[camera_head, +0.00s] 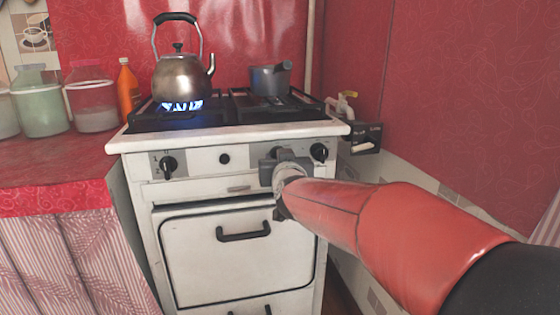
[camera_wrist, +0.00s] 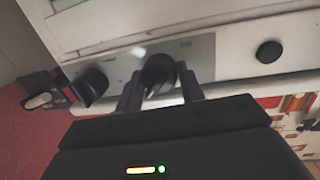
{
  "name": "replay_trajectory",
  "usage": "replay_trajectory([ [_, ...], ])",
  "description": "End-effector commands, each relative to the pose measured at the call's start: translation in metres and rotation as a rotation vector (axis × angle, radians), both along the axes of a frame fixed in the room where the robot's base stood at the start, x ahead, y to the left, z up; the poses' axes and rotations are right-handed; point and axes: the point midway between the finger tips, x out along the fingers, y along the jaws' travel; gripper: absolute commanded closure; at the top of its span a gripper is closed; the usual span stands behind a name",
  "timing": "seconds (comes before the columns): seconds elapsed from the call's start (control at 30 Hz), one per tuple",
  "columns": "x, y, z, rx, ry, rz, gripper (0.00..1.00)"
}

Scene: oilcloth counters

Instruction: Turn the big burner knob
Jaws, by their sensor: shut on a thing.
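The white stove (camera_head: 240,200) stands ahead with a row of knobs along its front panel. My gripper (camera_head: 279,165) is at that panel, right of the centre. In the wrist view my gripper (camera_wrist: 160,88) has its two dark fingers on either side of a round black burner knob (camera_wrist: 157,69), shut on it. In the head view this knob is mostly hidden by my gripper. Another black knob (camera_head: 319,152) is to its right; it also shows in the wrist view (camera_wrist: 90,85). A further knob (camera_head: 168,164) is at the panel's left end.
A kettle (camera_head: 182,80) stands over a lit blue flame (camera_head: 182,105). A small pot (camera_head: 270,79) is on the right burner. A small round black button (camera_head: 224,158) is left of my gripper. The oven handle (camera_head: 243,233) is below. Jars (camera_head: 92,104) stand on the left counter.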

Motion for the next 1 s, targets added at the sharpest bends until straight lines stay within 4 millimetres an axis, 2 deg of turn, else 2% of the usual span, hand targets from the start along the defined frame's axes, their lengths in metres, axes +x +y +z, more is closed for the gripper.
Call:
replay_trajectory([
  [0.07, 0.000, 0.000, -0.001, -0.001, 0.003, 0.000, 0.84],
  [0.1, 0.000, 0.000, -0.001, -0.001, 0.003, 0.000, 0.59],
  [0.27, 0.000, 0.000, -0.001, -0.001, 0.002, 0.000, 0.40],
  [0.6, -0.005, -0.001, 0.001, -0.001, 0.000, 0.001, 0.40],
  [1.0, -0.065, -0.013, 0.007, -0.001, 0.000, 0.000, 0.40],
])
